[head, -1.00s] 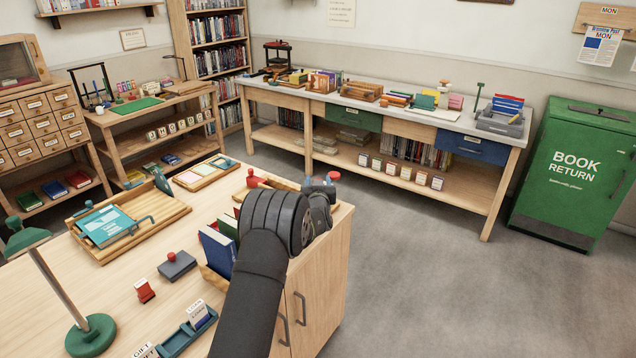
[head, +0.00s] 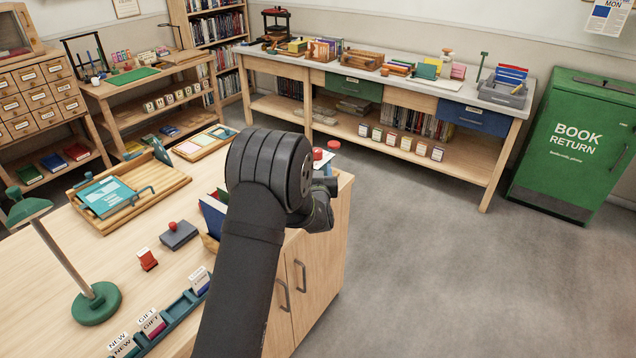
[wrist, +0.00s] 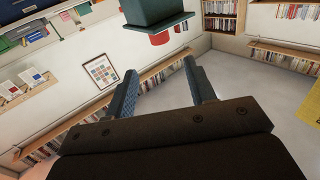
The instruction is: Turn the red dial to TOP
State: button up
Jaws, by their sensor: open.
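Two small red round parts, one (head: 317,154) and another (head: 334,145), show at the far right corner of the near desk (head: 60,285), just beyond my arm. I cannot tell which is the red dial, and no TOP mark is readable. In the wrist view a red round part (wrist: 160,38) sits against a dark teal block (wrist: 153,14), at the top of the picture. My gripper (wrist: 160,68) is open, its two blue-grey fingers apart with nothing between them. The red part appears ahead of the fingertips, apart from them. In the head view my arm hides the fingers.
On the desk are a green lamp (head: 94,303), a wooden tray (head: 160,190), a grey block with a red knob (head: 178,236), a card holder (head: 172,325) and books beside my arm. A long bench (head: 400,85) and green book return bin (head: 572,145) stand behind open floor.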

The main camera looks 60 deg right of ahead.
jog(key=v, duration=0.5)
jog(key=shift+s+a, duration=0.15)
jog(key=shift+a, duration=0.15)
jog(key=shift+o, duration=0.2)
jog(key=m+t+y, duration=0.2)
jog(key=m, duration=3.2)
send_near(319, 154)
jog(key=x, duration=1)
jog(key=shift+f, duration=0.1)
